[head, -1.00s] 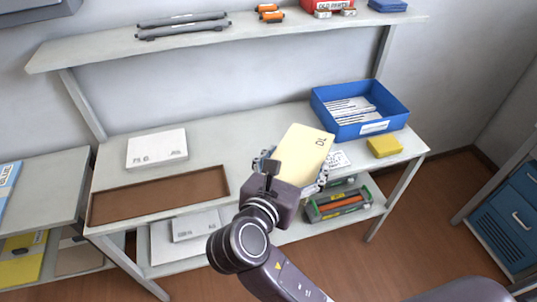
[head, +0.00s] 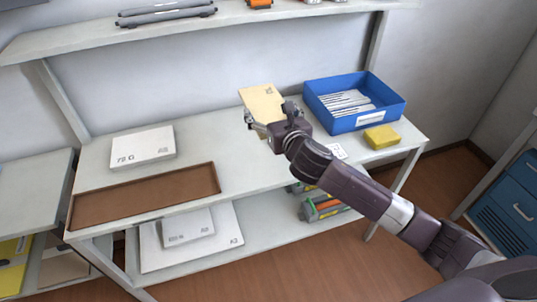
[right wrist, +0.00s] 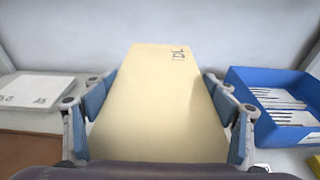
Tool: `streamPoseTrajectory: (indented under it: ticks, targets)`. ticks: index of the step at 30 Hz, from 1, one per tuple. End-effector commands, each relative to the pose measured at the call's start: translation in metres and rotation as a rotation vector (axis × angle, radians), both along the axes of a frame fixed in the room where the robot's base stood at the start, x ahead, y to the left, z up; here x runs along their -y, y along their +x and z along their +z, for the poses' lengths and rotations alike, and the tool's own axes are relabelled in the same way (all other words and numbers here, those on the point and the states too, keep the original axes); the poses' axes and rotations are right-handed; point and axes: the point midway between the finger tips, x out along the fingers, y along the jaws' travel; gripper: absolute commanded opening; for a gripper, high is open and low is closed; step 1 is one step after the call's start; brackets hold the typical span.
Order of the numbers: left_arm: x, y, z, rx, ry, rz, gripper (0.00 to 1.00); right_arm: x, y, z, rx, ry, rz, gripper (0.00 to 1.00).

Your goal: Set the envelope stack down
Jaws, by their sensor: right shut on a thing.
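The envelope stack (head: 262,101) is a flat cream block marked DL. It is in my right gripper (head: 268,125), over the middle of the table, between the white paper stack and the blue bin. In the right wrist view the envelope stack (right wrist: 160,105) fills the space between the two fingers, which press on its sides. Whether its underside touches the table is hidden. My left gripper is not in view.
The table (head: 235,160) holds a white paper stack (head: 142,147), a brown tray (head: 145,196), a blue bin (head: 340,122) of envelopes and a yellow block (head: 381,137). An upper shelf (head: 240,17) with rollers runs behind. Bare tabletop lies around the envelope stack.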

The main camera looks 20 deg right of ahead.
Motion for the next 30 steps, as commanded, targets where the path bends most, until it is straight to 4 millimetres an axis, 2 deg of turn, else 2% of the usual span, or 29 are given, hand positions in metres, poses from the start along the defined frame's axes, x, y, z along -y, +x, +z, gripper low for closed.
streamPoseTrajectory:
  ticks: [1, 6, 12, 20, 27, 30]
  targets:
    - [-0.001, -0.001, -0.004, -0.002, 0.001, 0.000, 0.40, 0.000, -0.001, -0.019, -0.006, 0.003, -0.002, 0.51]
    - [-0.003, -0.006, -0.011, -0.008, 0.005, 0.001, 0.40, 0.000, -0.001, -0.066, -0.005, 0.002, -0.003, 0.51]
    - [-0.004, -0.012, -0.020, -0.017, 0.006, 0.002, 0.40, -0.001, -0.001, -0.109, -0.003, 0.003, -0.002, 0.51]
    - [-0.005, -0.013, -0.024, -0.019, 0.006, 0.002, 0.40, 0.000, 0.000, -0.128, 0.000, 0.001, -0.002, 0.51]
    - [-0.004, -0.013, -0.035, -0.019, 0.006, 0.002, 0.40, -0.001, 0.000, -0.163, -0.001, 0.003, -0.003, 0.51]
    - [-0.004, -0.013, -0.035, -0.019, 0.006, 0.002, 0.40, 0.000, 0.000, -0.165, 0.001, 0.000, -0.002, 0.51]
